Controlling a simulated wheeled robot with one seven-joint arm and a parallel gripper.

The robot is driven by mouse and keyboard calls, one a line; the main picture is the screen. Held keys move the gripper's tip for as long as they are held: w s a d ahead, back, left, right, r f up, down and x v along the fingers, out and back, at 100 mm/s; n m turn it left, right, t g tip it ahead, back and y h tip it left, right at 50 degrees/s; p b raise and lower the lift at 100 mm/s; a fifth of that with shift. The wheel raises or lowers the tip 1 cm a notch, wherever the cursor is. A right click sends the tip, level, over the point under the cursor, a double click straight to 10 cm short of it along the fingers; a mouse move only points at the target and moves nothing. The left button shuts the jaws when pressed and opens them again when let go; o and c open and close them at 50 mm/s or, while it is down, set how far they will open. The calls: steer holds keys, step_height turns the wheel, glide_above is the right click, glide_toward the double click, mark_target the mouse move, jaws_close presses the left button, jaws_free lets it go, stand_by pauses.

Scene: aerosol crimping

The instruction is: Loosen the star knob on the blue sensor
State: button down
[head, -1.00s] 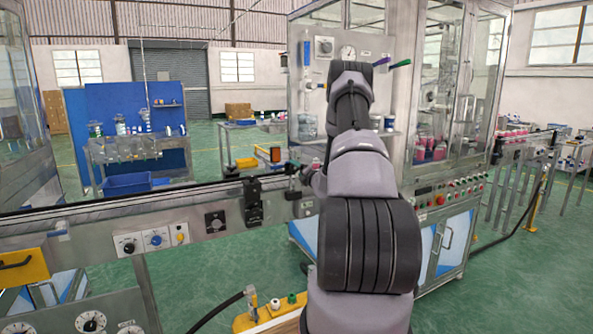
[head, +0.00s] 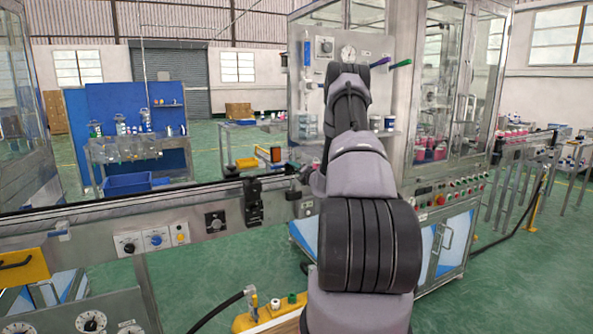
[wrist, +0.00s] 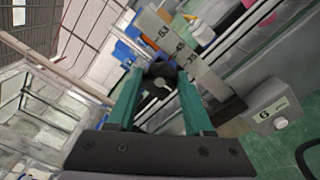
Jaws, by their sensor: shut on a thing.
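In the wrist view my gripper (wrist: 160,80) has two teal fingers, one on each side of a dark round knob (wrist: 159,72) with a pale centre. The jaws are shut on this knob, which I take to be the star knob. Its lobes are not clear at this size. Small blue patches (wrist: 123,52) show just beyond the left fingertip; I cannot tell whether they belong to the blue sensor. In the head view my arm reaches to the conveyor rail and hides the knob and the fingertips.
A grey plate with numbers (wrist: 182,52) runs beside the right finger. A grey box marked 6 (wrist: 272,106) sits at right. In the head view, the conveyor rail (head: 130,208) carries a black bracket (head: 253,202), and an orange-faced device (head: 275,155) stands beyond it.

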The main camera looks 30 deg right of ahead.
steer(key=shift+a+n, duration=0.1)
steer(key=shift+n, duration=8.5)
steer(key=shift+c, duration=1.4)
jaws_free()
steer(key=shift+s, duration=0.1)
